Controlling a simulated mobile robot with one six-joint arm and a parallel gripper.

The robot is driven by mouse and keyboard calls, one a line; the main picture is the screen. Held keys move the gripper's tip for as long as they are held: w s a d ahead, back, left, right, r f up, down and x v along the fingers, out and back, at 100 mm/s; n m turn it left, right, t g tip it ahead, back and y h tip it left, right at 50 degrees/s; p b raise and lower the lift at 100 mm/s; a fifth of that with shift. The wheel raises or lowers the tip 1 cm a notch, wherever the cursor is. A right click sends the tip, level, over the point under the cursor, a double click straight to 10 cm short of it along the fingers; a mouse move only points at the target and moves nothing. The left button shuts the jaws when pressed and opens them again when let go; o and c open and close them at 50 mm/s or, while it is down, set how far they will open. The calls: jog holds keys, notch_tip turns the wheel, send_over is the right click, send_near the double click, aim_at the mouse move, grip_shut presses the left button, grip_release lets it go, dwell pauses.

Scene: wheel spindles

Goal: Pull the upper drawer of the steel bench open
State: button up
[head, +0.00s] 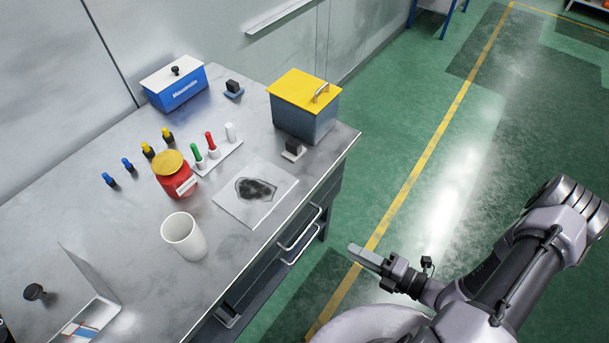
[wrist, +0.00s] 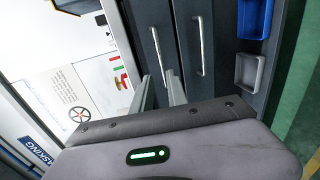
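The steel bench (head: 130,245) stands at left in the head view, with dark drawer fronts under its top. The upper drawer's bar handle (head: 300,229) sits just above the lower drawer's handle (head: 301,246). Both drawers look closed. In the wrist view the picture is turned: the upper drawer's handle (wrist: 159,52) is at left, nearer the bench top, and the lower handle (wrist: 199,45) is at right. My gripper (head: 358,251) is to the right of the handles, apart from them. Its fingers (wrist: 160,88) are spread and empty, pointing toward the drawer fronts.
On the bench are a yellow-lidded box (head: 303,100), a blue box (head: 175,88), a red jar (head: 175,178), a white cup (head: 184,237) and small knobs. In the wrist view, a blue bin (wrist: 254,18) and a grey bin (wrist: 251,70) lie right. The green floor beside the bench is clear.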

jog(key=b, duration=0.2)
send_near(306, 228)
jog(key=x, duration=0.3)
jog(key=b+x, duration=0.1)
jog(key=x, duration=0.2)
jog(key=b+x, duration=0.1)
jog(key=x, duration=0.3)
jog(key=shift+f, duration=0.3)
jog(key=shift+c, duration=0.5)
grip_shut()
